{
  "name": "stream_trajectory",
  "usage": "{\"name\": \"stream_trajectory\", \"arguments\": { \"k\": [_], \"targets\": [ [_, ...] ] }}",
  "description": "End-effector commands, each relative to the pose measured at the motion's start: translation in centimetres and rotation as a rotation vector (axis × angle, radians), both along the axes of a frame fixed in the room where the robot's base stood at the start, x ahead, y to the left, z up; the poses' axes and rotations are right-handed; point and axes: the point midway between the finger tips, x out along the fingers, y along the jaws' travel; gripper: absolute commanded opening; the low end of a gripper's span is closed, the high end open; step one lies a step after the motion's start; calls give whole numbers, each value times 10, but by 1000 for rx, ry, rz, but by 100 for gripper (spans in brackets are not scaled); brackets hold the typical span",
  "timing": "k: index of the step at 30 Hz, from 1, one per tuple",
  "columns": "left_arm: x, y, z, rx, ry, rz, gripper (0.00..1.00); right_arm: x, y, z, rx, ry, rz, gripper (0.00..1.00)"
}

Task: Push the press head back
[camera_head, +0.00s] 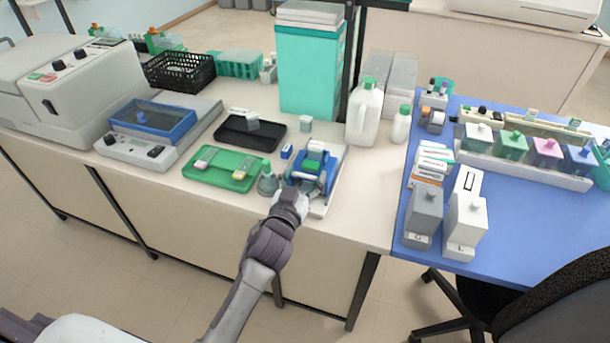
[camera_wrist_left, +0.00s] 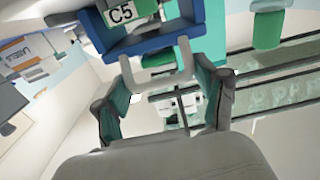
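The press (camera_head: 312,168) is a small blue device with a green part on top, on a pale base plate at the front of the bench. In the left wrist view, its blue frame (camera_wrist_left: 150,42) carries a "C5" label, and a white U-shaped handle (camera_wrist_left: 157,84) lies below it. My left gripper (camera_head: 291,199) is at the press's front edge, partly hiding it. In the left wrist view, its two fingers (camera_wrist_left: 165,95) are spread wide, either side of the white handle. I cannot tell whether they touch it. My right gripper is not in view.
A glass flask (camera_head: 267,184) stands close left of the press, beside a green tray (camera_head: 222,181). A black tray (camera_head: 236,140) lies behind. A white jug (camera_head: 364,113) and small bottle (camera_head: 401,127) stand right of the press. The bench front right is clear.

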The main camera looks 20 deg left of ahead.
Motion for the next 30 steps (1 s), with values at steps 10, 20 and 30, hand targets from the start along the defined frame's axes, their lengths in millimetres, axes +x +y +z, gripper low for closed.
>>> {"name": "stream_trajectory", "arguments": {
  "k": [10,20,30],
  "targets": [
    [2,-3,0,-4,-1,-5,8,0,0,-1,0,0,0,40],
    [45,-5,-1,-4,-1,-6,8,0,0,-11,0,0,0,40],
    [46,-5,-1,-6,0,-6,79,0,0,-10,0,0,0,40]
  ]
}}
